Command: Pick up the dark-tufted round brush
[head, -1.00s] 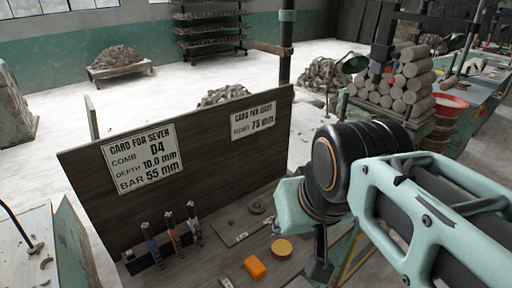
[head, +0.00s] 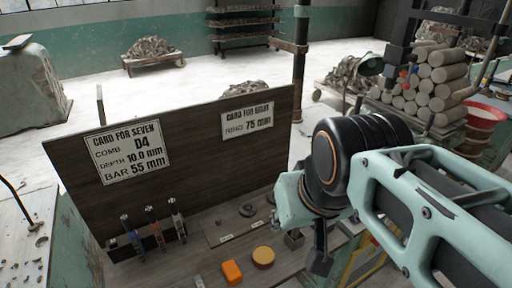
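I cannot pick out a dark-tufted round brush for certain in the head view. Three upright tools with blue, orange and dark handles (head: 154,230) stand in a dark rack at the foot of the board. A small dark round piece (head: 248,210) lies on the bench to their right; it is too small to identify. My gripper (head: 320,258) hangs at the right of the bench, below my arm's black joint. Only a dark finger part shows, and its opening is hidden. Nothing can be seen held in it.
An upright dark board (head: 200,150) with two white cards backs the bench. An orange block (head: 232,272) and a round yellow-topped piece (head: 263,256) lie at the front. Stacked clay cylinders (head: 430,85) and a red-rimmed tub (head: 485,115) stand at the right back.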

